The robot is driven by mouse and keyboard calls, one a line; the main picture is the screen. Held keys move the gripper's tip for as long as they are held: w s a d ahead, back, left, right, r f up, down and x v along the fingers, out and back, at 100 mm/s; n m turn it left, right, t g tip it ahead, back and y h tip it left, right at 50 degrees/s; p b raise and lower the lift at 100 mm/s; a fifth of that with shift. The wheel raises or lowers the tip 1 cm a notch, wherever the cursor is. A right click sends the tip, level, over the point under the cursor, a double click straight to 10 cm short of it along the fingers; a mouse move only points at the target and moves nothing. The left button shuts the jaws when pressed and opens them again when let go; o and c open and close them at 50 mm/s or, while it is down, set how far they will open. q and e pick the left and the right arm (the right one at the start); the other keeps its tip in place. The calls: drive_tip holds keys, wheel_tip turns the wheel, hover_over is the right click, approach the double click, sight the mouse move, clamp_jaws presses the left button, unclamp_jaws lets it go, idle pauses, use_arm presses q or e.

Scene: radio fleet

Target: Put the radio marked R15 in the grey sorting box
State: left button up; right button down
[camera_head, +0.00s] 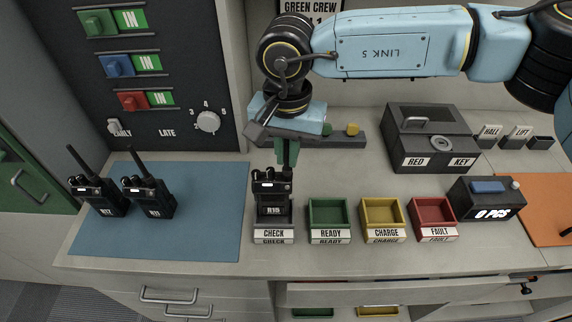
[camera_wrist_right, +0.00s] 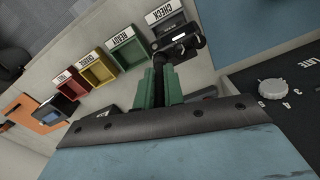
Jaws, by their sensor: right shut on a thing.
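The black radio marked R15 (camera_head: 272,196) stands upright at the box labelled CHECK (camera_head: 273,236), whose front label shows below it. The radio hides most of that box, so I cannot tell whether it rests inside or hangs just above. My right gripper (camera_head: 286,152) points down over the radio, its green fingers shut on the radio's top part, seemingly the antenna. In the right wrist view the green fingers (camera_wrist_right: 160,82) are close together, with the radio (camera_wrist_right: 184,42) beyond them near the CHECK label (camera_wrist_right: 165,12). My left gripper is not in view.
Green READY (camera_head: 329,232), yellow CHARGE (camera_head: 383,231) and red FAULT (camera_head: 434,232) boxes stand empty in a row to the right. Two other radios (camera_head: 97,196) (camera_head: 148,197) stand on the blue mat (camera_head: 208,225). A dark key box (camera_head: 430,150) and a counter (camera_head: 486,204) stand at right.

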sight(287, 168)
wheel_tip(287, 168, down, 4)
drive_tip(key=shift+r+p, duration=0.2)
drive_tip(key=shift+p, duration=0.15)
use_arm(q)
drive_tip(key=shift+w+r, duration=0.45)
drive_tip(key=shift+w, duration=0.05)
use_arm(e)
drive_tip(key=shift+w, duration=0.1)
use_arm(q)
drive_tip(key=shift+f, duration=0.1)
use_arm(e)
drive_tip(key=shift+f, duration=0.1)
drive_tip(key=shift+f, duration=0.1)
drive_tip(key=c, duration=1.5)
unclamp_jaws()
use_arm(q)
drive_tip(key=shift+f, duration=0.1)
